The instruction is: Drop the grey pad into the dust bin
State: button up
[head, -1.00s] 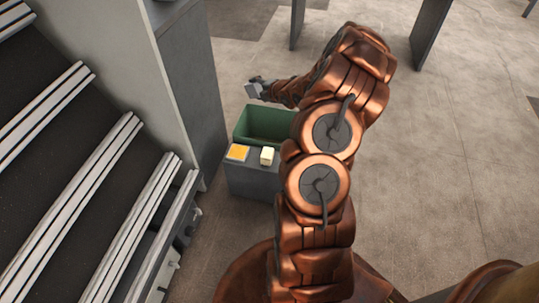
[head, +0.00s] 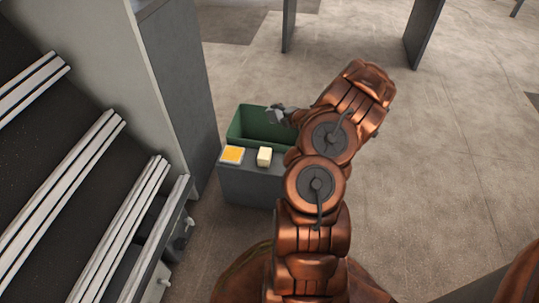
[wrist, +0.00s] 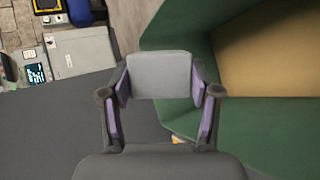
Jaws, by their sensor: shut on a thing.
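The grey pad (wrist: 160,75) is held between the two fingers of my gripper (wrist: 160,92) in the wrist view. The purple-lined fingers press on its left and right sides. In the head view my gripper (head: 279,113) hangs over the upper right part of the green dust bin (head: 240,127), with the pad small at its tip. In the wrist view the bin's green wall (wrist: 185,45) and tan floor show right of and behind the pad. My arm hides the bin's right end in the head view.
A dark grey block (head: 247,185) stands before the bin, bearing an orange-topped square (head: 232,155) and a cream block (head: 264,156). A grey post (head: 178,85) and a conveyor with pale bars (head: 72,185) stand at left. Open floor lies right.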

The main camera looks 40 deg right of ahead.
aim_at(279, 122)
jog(key=shift+f+b, duration=1.3)
jog(key=shift+f, duration=0.6)
jog(key=o, duration=1.3)
jog(key=shift+r, duration=0.1)
jog(key=v, duration=1.2)
